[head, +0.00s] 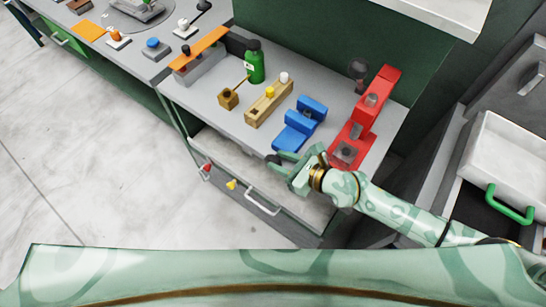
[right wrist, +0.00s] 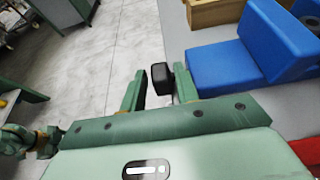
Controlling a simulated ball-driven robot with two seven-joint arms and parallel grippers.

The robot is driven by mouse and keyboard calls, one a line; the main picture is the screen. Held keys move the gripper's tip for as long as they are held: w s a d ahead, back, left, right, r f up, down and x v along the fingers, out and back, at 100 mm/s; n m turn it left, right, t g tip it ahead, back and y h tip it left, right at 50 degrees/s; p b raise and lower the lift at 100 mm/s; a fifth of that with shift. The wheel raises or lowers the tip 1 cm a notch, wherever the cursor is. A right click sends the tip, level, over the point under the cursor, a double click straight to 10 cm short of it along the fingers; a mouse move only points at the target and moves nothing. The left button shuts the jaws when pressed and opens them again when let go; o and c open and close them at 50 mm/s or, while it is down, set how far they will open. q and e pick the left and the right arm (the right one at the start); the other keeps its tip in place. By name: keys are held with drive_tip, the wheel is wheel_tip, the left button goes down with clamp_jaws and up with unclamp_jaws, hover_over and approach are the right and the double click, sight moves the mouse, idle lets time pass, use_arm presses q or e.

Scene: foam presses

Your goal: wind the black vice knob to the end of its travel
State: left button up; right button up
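The blue vice (head: 300,125) stands on the grey bench top near its front edge. It fills the upper right of the right wrist view (right wrist: 255,48). Its black knob (right wrist: 162,76) shows in the right wrist view between my right gripper's two fingers, nearer the right-hand finger. In the head view the knob (head: 272,159) is a small dark spot at the fingertips. My right gripper (head: 282,160) is open around the knob, with a clear gap on the left-hand side. My left gripper does not show in the head view.
A red press (head: 364,118) stands right of the vice, close to my right arm. A wooden block (head: 268,104) and a green bottle (head: 255,66) stand to the left. A drawer with a white handle (head: 262,202) is below the bench edge. The floor in front is clear.

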sight(272, 157)
drive_tip(key=x, duration=0.3)
drive_tip(key=shift+a+b, duration=0.1)
drive_tip(key=shift+b, duration=0.2)
clamp_jaws()
drive_tip(key=h+p, duration=0.1)
drive_tip(key=p, duration=0.2)
drive_tip(key=g+h+p, duration=0.1)
drive_tip(key=p, duration=0.3)
drive_tip(key=g+p, duration=0.1)
drive_tip(key=p, duration=0.3)
drive_tip(key=shift+w+a+r+h, duration=0.3)
drive_tip(key=shift+a+h, duration=0.05)
drive_tip(key=shift+h, duration=0.05)
drive_tip(key=shift+f+p, duration=0.15)
drive_tip(key=shift+p, duration=0.35)
drive_tip(key=shift+f+h, duration=0.2)
drive_tip(key=shift+h, duration=0.1)
